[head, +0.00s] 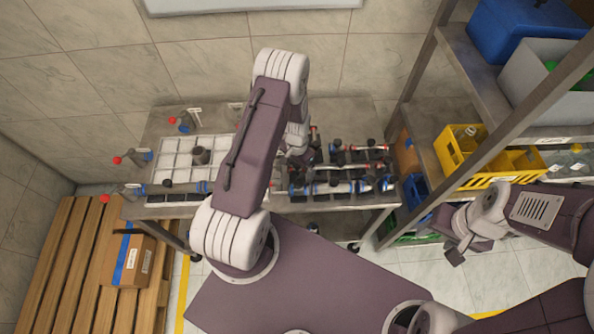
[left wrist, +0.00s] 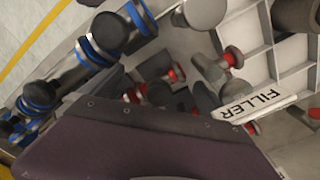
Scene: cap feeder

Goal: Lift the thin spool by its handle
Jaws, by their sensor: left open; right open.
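Several pipe-like spools with dark knob handles lie on the table; I cannot tell surely which is the thin one. A slim pale spool with red ends (head: 362,148) lies at the right back. A blue-banded spool (head: 325,188) lies at the right front, and another (head: 180,188) at the left front. A blue-banded spool (left wrist: 88,50) fills the upper left of the left wrist view. My left gripper (head: 299,160) is open above the table's middle, partly hidden by my arm. My right gripper (head: 462,246) is open and empty, right of the table.
A white compartment tray (head: 170,165) holds a dark cylinder (head: 201,156). Red-knobbed valves (head: 126,158) stand at the left edge. A FILLER tag (left wrist: 255,106) shows close by. A shelf rack with a yellow crate (head: 487,180) stands right; a carton (head: 128,259) lies on a pallet.

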